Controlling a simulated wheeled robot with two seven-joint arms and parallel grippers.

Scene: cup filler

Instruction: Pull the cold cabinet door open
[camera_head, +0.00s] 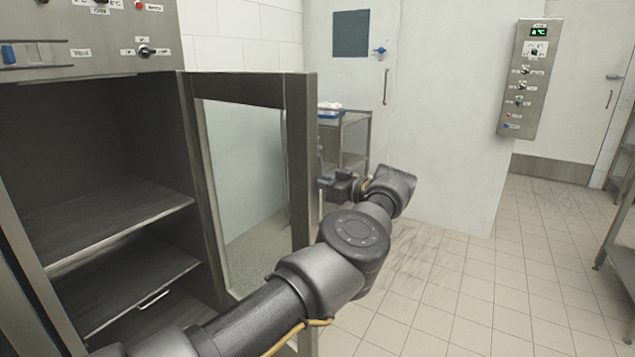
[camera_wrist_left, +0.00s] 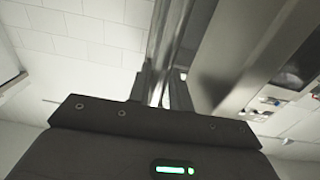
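The cold cabinet (camera_head: 120,160) stands at the left of the head view. Its glass-paned door (camera_head: 300,140) is swung wide open, roughly square to the cabinet front, and the shelves inside show. My left arm reaches across in front of the door's lower part. My left gripper (camera_head: 335,187) is at the door's outer side, its fingertips partly hidden by the door frame. In the left wrist view a metal bar, the door handle (camera_wrist_left: 170,45), runs between the close-set fingers of my left gripper (camera_wrist_left: 161,88), which look shut on it. My right gripper is out of view.
A steel cart (camera_head: 345,125) with a blue-and-white item on top stands behind the door. A control panel (camera_head: 528,80) hangs on the wall at the right. The tiled floor (camera_head: 470,270) is clear at centre right. A metal rack (camera_head: 620,240) stands at the right edge.

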